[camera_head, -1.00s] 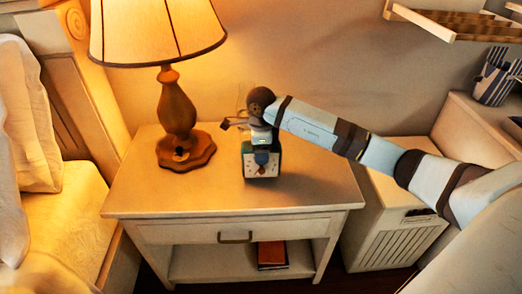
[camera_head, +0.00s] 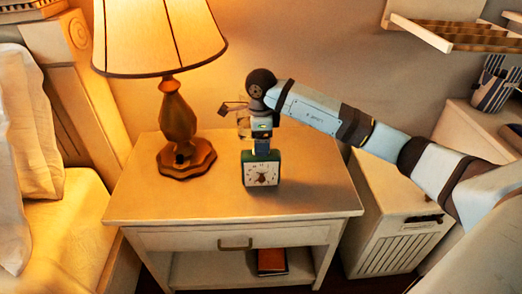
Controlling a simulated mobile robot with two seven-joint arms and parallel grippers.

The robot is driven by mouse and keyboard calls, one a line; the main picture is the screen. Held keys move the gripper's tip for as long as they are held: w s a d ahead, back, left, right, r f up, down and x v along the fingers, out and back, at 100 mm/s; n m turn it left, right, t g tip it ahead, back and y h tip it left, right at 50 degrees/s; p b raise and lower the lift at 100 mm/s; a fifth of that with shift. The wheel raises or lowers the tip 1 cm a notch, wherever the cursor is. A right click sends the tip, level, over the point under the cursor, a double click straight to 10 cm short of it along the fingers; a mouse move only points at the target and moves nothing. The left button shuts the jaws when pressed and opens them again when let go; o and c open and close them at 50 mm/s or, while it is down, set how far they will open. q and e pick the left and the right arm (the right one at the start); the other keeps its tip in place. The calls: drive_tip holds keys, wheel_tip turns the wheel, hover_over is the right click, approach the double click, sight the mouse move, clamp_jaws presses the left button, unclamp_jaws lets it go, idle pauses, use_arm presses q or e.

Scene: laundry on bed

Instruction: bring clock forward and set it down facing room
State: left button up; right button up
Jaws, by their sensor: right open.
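The clock (camera_head: 261,170) is a small green box with a pale square face and dark numerals. It stands upright on the nightstand top (camera_head: 300,205), right of the lamp, with its face toward me. My right gripper (camera_head: 263,148) is open directly above and behind the clock's top edge. Its fingers are small and partly hidden, so I cannot tell whether they touch the clock. My left gripper is not in view.
A lit lamp (camera_head: 178,125) with a wooden base stands left of the clock. The nightstand's front and right top are clear. A red book (camera_head: 271,261) lies on the lower shelf. A bed (camera_head: 60,230) is at left and a white slatted cabinet (camera_head: 395,235) at right.

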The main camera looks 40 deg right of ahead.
wheel_tip(320, 180, up, 4)
drive_tip(key=shift+a, duration=0.25)
drive_tip(key=s+a+f+y, duration=0.2)
drive_tip(key=a+f+y, duration=0.1)
drive_tip(key=a, duration=0.3)
drive_tip(key=s+a+f+y, duration=0.3)
drive_tip(key=a, duration=0.4)
drive_tip(key=s+a+r+m+t+y, duration=0.2)
drive_tip(key=s+a+m+y, duration=0.25)
drive_tip(key=a+y, duration=0.25)
drive_tip(key=s+a+r+m+t+y, duration=0.2)
drive_tip(key=s+a+m+t+y, duration=0.15)
drive_tip(key=a+m+y, duration=0.3)
drive_tip(key=s+d+f+m+t+h, duration=0.3)
drive_tip(key=s+f+m+h, duration=0.3)
drive_tip(key=m, duration=1.1)
drive_tip(key=s+d+f+m+t+h, duration=0.3)
drive_tip(key=f+m+h, duration=0.6)
drive_tip(key=m, duration=0.7)
drive_tip(key=s+d+f, duration=0.2)
drive_tip(key=s+f, duration=0.1)
drive_tip(key=shift+s+f+m, duration=0.3)
drive_tip(key=shift+f+m, duration=0.1)
